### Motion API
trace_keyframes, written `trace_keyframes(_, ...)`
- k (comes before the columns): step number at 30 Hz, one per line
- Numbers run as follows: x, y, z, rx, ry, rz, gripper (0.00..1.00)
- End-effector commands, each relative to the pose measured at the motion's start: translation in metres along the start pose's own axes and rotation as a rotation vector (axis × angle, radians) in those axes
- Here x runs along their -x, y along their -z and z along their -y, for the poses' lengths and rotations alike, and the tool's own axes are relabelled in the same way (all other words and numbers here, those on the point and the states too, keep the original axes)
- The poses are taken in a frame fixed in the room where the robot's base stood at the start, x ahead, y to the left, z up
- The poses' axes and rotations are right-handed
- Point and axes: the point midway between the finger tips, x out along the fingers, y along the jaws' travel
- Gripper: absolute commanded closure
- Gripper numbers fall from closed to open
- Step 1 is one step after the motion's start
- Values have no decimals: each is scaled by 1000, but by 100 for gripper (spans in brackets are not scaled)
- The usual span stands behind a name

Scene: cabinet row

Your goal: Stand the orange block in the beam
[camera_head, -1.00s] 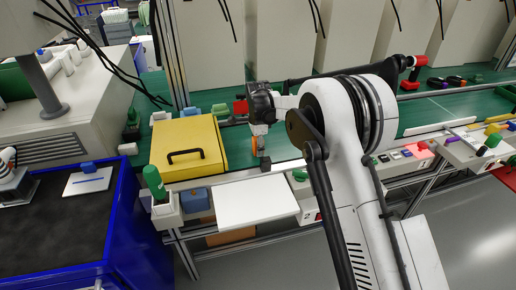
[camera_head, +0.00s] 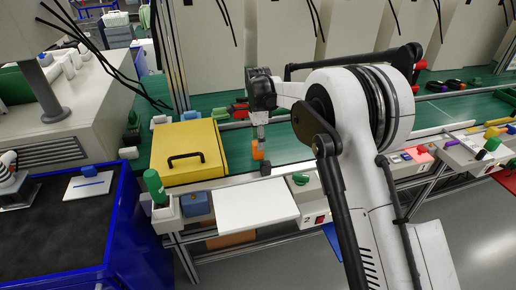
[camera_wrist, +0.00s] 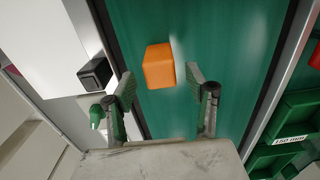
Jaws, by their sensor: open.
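The orange block (camera_head: 257,151) is on the green belt near its front edge, close to a small black box (camera_head: 265,168) on the rail. In the wrist view the orange block (camera_wrist: 160,66) lies ahead of my gripper (camera_wrist: 166,88), between the lines of its spread fingers. Neither finger visibly touches it. The black box (camera_wrist: 95,73) shows to the left of it in that view. My gripper (camera_head: 261,137) is partly hidden behind its own parts in the head view. No beam itself is visible, and I cannot tell whether that black box belongs to it.
A yellow lidded box (camera_head: 190,152) with a black handle stands left of the block. A white plate (camera_head: 256,206) is in front of the rail. Green bins (camera_wrist: 285,115) lie at the right in the wrist view. The green belt (camera_head: 300,150) right of the block is clear.

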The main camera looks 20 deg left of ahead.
Motion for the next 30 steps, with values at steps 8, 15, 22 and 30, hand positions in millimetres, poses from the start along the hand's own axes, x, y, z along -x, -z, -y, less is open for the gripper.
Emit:
trace_keyframes(8,47,0,0,0,0,0,49)
trace_keyframes(15,59,0,0,0,0,0,49)
trace_keyframes(22,61,1,-1,1,1,0,49)
trace_keyframes(30,109,40,-32,75,50,-6,49)
